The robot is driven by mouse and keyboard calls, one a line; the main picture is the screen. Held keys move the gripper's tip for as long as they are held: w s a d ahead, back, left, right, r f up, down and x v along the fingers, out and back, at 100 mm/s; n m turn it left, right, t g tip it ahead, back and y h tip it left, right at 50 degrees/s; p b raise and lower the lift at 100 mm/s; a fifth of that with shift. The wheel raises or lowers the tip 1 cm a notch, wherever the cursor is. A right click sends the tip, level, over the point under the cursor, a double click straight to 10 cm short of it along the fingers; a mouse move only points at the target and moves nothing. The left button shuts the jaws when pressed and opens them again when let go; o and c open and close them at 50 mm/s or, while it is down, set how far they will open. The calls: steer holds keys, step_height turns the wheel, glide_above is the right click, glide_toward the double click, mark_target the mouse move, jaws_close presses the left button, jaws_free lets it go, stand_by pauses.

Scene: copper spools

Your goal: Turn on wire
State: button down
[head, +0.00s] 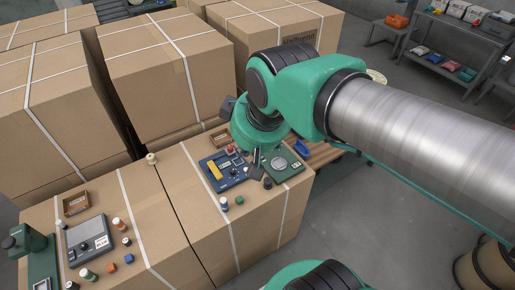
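My gripper (257,158) points down below my green wrist, over the right-hand carton top. Only small dark parts of it show, and I cannot tell if it is open or shut or touching anything. A blue panel (234,177) with a yellow part and small knobs lies just left of it. A green device (280,165) with a round grey disc lies just right of it. Both are partly covered by my arm. I cannot make out which of them is the wire device, nor any switch state.
Small bottles and pieces stand before the blue panel. On the left carton are a grey device (88,236), an open brown box (76,203), a green machine (33,252) and several small items. Tall strapped cartons (165,75) stand behind.

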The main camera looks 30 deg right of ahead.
steer(key=w+d+f+n+g, duration=0.1)
steer(key=w+d+f+n, duration=0.4)
steer(key=w, duration=0.6)
steer(key=w+d+f+n+g, duration=0.1)
steer(key=w+d+f+n, duration=0.4)
steer(key=w, duration=0.5)
steer(key=w+d+f+n, duration=0.3)
steer(key=w+d+f, duration=0.2)
steer(key=f, duration=0.6)
steer(key=w+d+f+n+g, duration=0.1)
steer(key=w+d+f+n, duration=0.2)
steer(key=d+f, duration=0.7)
steer(key=shift+w+d+f+g, duration=0.3)
steer(key=shift+w+f, duration=0.4)
steer(key=shift+w, duration=0.45)
steer(key=shift+f, duration=0.1)
steer(key=f, duration=0.4)
steer(key=w+f+b, duration=0.1)
steer(key=f, duration=0.4)
steer(key=w+f, duration=0.1)
steer(key=f, duration=0.3)
steer(key=shift+f+b, duration=0.3)
steer(key=shift+f+p, duration=0.1)
steer(key=shift+p, duration=0.2)
